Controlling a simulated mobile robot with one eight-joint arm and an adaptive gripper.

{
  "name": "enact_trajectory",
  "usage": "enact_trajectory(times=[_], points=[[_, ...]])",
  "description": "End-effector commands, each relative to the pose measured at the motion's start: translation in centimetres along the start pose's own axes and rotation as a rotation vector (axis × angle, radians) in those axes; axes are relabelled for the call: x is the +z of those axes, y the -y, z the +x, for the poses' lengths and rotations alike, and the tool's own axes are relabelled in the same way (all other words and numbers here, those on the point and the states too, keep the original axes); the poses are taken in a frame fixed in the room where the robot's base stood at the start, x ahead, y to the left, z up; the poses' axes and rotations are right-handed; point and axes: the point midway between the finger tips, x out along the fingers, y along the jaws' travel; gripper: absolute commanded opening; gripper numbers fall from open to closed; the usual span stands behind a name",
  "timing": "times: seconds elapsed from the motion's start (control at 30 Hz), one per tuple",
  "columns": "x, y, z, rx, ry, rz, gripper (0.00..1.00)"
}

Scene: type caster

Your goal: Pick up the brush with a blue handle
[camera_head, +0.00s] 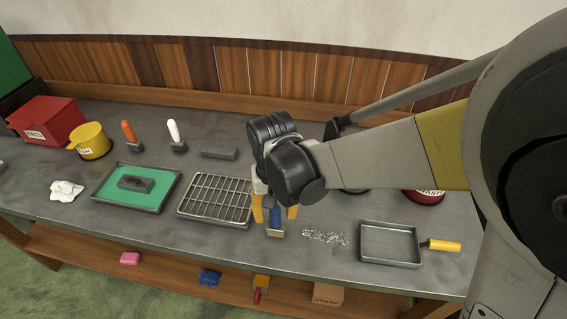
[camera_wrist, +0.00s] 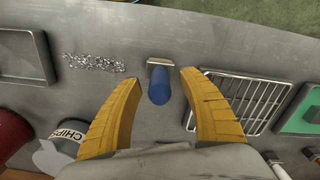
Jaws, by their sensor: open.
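The brush with a blue handle (camera_wrist: 159,89) stands on the grey bench with its blue handle pointing up towards the wrist camera. In the head view the brush (camera_head: 276,222) is partly hidden by my gripper. My gripper (camera_wrist: 160,82) is open, with one yellow finger on each side of the blue handle and visible gaps between. In the head view my gripper (camera_head: 273,214) is lowered over the brush, beside the wire rack.
A wire rack (camera_head: 216,201) lies just left of the brush. Metal shavings (camera_head: 325,237) and a dustpan with a yellow handle (camera_head: 390,243) are to the right. Brushes with orange (camera_head: 128,131) and white (camera_head: 173,130) handles stand at the back left.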

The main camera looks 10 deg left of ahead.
Motion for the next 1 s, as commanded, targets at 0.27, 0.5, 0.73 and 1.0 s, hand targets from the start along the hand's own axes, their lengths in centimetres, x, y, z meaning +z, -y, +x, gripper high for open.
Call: enact_trajectory(times=[0.27, 0.5, 0.73, 1.0], points=[[0.01, -0.01, 2.02, 0.000, 0.000, 0.000, 0.49], [0.01, -0.02, 1.97, 0.000, 0.000, 0.000, 0.00], [0.00, -0.02, 1.96, 0.000, 0.000, 0.000, 0.00], [0.00, -0.02, 1.31, 0.000, -0.001, 0.000, 0.00]])
